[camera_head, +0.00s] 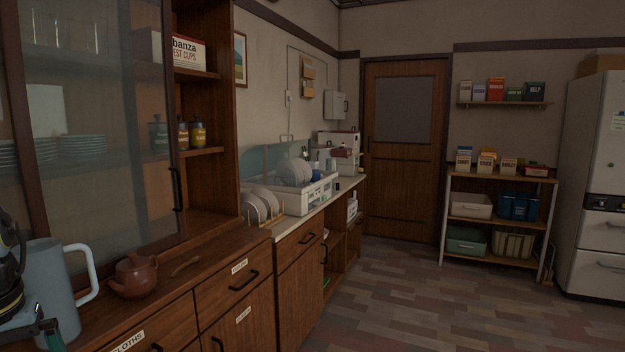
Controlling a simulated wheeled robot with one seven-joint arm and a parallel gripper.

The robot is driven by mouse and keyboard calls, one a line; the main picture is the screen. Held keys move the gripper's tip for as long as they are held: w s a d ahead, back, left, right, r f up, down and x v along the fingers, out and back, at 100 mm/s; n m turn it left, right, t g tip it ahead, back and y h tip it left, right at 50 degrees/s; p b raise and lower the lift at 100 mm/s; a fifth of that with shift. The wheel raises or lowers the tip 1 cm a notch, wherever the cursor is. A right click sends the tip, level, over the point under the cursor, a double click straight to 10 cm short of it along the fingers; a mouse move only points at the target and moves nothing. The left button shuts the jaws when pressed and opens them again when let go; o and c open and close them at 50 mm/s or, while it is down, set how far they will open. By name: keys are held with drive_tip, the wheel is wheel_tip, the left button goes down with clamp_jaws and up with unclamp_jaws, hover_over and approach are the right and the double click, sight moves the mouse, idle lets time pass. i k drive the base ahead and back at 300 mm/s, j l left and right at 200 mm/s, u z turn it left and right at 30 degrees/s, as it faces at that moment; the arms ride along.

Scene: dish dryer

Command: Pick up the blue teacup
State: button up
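A white dish dryer (300,200) stands on the counter in the middle distance, with plates (293,171) upright in it. A small blue item (316,174) shows at the dryer, beside the plates. It may be the blue teacup, but it is too small and dim to make out a handle. No other blue cup is clear to me.
A plate rack (262,207) stands before the dryer. A brown teapot (135,276) and a pale blue jug (52,290) stand on the near wooden cabinet (215,258). Shelves (497,222) and a white fridge (597,180) are at the right. The tiled floor (430,300) between is clear.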

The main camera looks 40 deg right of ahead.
sight(315, 177)
drive_tip(key=z, duration=4)
drive_tip(key=i+j+u, duration=0.35)
drive_tip(key=j, duration=0.15)
drive_tip(key=i+j+u, duration=0.7)
drive_tip(key=i, duration=0.25)
drive_tip(key=i+j+u, duration=0.15)
drive_tip(key=i+u, duration=0.55)
drive_tip(key=i, duration=0.25)
drive_tip(key=i+l, duration=0.15)
drive_tip(key=i, duration=1.05)
drive_tip(key=i+l+u, duration=0.15)
drive_tip(key=i+u, duration=0.25)
drive_tip(key=i+l+u, duration=0.2)
drive_tip(key=u, duration=0.25)
drive_tip(key=i+l+u, duration=0.25)
drive_tip(key=u, duration=0.15)
